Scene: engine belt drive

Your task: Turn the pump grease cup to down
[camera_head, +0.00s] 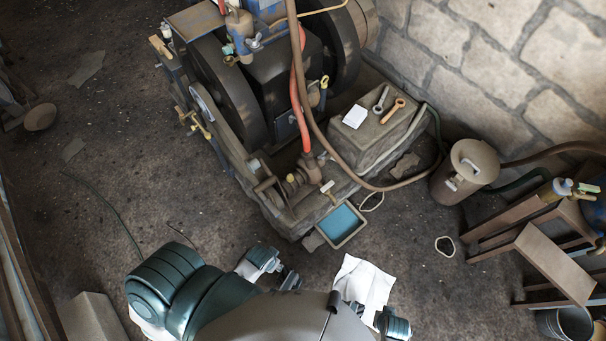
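The pump (293,182) sits low at the near end of the engine base, with a red hose running up from it. A small pale lever-like fitting (327,187) stands on its right side; it may be the grease cup, but it is too small to tell its setting. My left gripper (288,279) is below the pump in the picture, apart from it, dark and partly hidden by my arm; its finger opening is unclear. My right gripper cannot be made out; only a teal and dark arm part shows at the lower edge.
A blue-filled tray (342,224) lies on the floor below the pump. A brown hose (345,162) loops right towards a lidded can (467,168). A stone block (374,125) holds two wrenches. The engine flywheel (232,90) stands behind. A bench (555,262) is at right.

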